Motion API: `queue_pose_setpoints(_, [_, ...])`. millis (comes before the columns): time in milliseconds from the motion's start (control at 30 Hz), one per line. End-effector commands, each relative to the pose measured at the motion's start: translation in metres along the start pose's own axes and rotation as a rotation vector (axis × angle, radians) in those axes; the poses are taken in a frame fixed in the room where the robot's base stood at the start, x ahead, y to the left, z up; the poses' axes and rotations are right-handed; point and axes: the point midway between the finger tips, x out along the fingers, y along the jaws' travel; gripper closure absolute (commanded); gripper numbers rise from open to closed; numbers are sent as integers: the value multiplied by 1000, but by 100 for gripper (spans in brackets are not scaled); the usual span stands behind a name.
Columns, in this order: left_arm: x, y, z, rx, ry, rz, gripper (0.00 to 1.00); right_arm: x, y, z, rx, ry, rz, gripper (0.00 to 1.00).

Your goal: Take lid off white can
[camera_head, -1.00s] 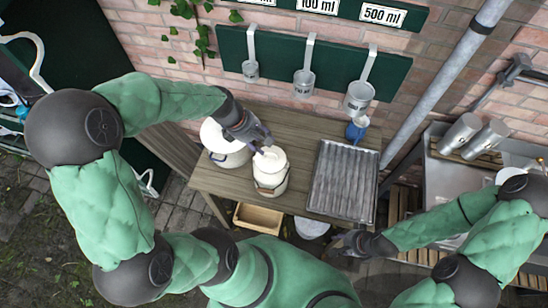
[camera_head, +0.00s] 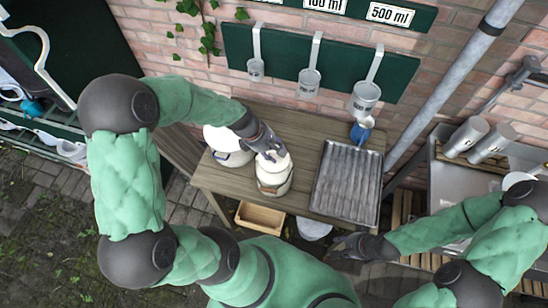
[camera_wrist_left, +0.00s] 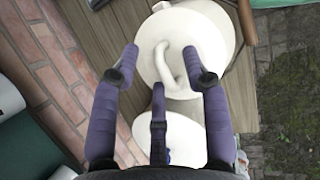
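The white can (camera_head: 273,184) stands upright on the wooden table, with a wooden grip at its side. Its pale lid (camera_head: 282,163) is on top, partly hidden by my left gripper (camera_head: 271,154). In the left wrist view, the lid (camera_wrist_left: 215,40) carries a raised curved handle (camera_wrist_left: 168,68). My left gripper's fingers (camera_wrist_left: 165,68) are spread apart, with the handle between their tips; contact cannot be told. My right gripper (camera_head: 333,249) is open and empty, low in front of the table, away from the can.
A white pot (camera_head: 228,156) stands left of the can. A ribbed metal tray (camera_head: 347,184) lies to its right, with a blue cup (camera_head: 362,130) behind. Measuring cups (camera_head: 309,84) hang on the green board. A wooden box (camera_head: 259,218) sits below the table.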

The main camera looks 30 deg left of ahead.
Motion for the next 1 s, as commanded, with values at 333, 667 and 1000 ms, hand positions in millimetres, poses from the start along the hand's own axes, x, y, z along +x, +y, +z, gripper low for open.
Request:
queue_pose_setpoints(333, [0, 0, 0, 0, 0, 0, 100, 0, 0, 0, 0, 0, 0, 60])
queue_pose_setpoints(667, [-4, 1, 2, 1, 0, 1, 100, -1, 0, 0, 0, 0, 0, 60])
queue_pose_setpoints(1000, [-49, 6, 6, -1, 1, 6, 100, -8, -3, 0, 0, 0, 0, 60])
